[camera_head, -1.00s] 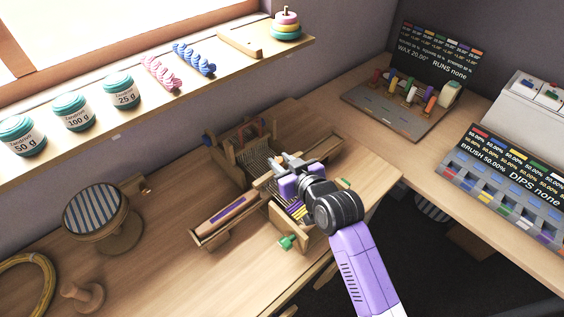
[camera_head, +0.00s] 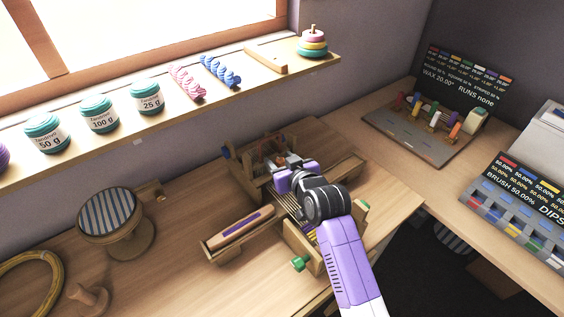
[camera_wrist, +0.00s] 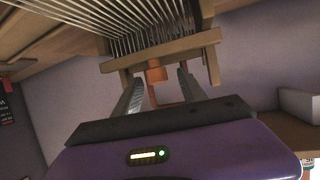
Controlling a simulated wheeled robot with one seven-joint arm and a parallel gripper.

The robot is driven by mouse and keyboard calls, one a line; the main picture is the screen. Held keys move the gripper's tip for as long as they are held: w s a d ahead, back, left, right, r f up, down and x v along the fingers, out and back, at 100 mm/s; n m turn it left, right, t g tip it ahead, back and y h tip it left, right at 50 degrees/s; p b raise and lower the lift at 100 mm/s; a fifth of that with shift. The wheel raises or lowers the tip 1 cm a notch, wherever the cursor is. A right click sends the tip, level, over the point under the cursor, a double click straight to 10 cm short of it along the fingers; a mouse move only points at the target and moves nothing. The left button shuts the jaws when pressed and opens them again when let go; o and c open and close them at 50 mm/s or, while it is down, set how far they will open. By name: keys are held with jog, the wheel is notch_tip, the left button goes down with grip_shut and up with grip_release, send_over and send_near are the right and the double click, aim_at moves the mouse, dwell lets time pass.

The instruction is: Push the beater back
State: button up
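A small wooden loom (camera_head: 237,166) with pale warp threads stands on the table. In the wrist view, the beater (camera_wrist: 198,43) is a wooden bar frame with the threads running through it, close ahead of my gripper. My gripper (camera_wrist: 158,88) is open, with a grey finger on either side of this block and visible gaps between. Whether anything touches the beater cannot be told. In the head view, my gripper (camera_head: 284,163) is over the back half of the loom, and my wrist hides most of the beater.
A wooden tray with a purple-marked shuttle (camera_head: 243,228) is at the loom's left, and a green knob (camera_head: 299,263) at its front. A striped round stand (camera_head: 106,212) is further left. The shelf (camera_head: 215,96) with jars and yarn runs above the back.

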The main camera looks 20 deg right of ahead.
jog(key=shift+s, duration=0.1)
jog(key=v, duration=0.7)
jog(key=shift+s+r, duration=0.2)
jog(key=shift+s, duration=0.1)
dwell(0.4)
